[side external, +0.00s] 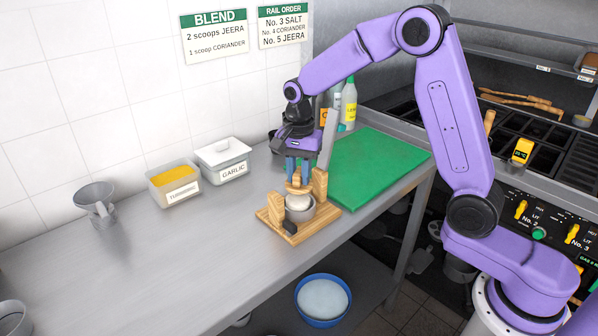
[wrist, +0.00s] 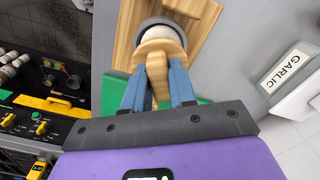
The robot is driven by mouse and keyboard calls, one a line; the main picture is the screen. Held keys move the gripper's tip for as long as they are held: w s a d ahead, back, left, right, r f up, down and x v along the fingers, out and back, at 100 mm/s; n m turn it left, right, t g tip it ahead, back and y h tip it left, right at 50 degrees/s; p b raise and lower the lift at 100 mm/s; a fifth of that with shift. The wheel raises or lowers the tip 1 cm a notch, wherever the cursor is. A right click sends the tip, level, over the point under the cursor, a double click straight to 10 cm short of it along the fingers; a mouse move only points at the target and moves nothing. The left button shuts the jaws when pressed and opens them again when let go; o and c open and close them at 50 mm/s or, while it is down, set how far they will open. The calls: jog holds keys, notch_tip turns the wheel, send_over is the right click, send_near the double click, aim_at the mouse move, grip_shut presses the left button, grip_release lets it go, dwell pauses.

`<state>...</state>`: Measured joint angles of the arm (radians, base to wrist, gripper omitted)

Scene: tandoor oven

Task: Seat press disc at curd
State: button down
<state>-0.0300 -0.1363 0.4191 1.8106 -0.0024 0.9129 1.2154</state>
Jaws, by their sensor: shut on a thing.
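My gripper (side external: 299,172) points down over the wooden press stand (side external: 277,223), its blue fingers shut on the press disc (side external: 297,188). The disc is pale wood with an upright handle; in the wrist view the handle (wrist: 157,82) sits between the fingers. White curd (side external: 298,201) shows in a grey metal cup (side external: 299,213) between the stand's wooden posts. In the wrist view the disc overlaps the near part of the curd (wrist: 161,32). The disc is just above or at the curd; I cannot tell whether they touch. The disc hides part of the cup's opening.
A green board (side external: 375,170) lies to the right, with bottles (side external: 349,104) behind. Garlic (side external: 223,160) and turmeric (side external: 174,184) tubs stand left along the wall, with a metal funnel-like vessel (side external: 97,202) beyond.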

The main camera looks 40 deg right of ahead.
jog(key=shift+f, duration=1.55)
jog(key=c, duration=0.8)
grip_release()
jog(key=shift+c, duration=0.2)
jog(key=shift+r, duration=4.05)
jog(key=shift+a, duration=0.1)
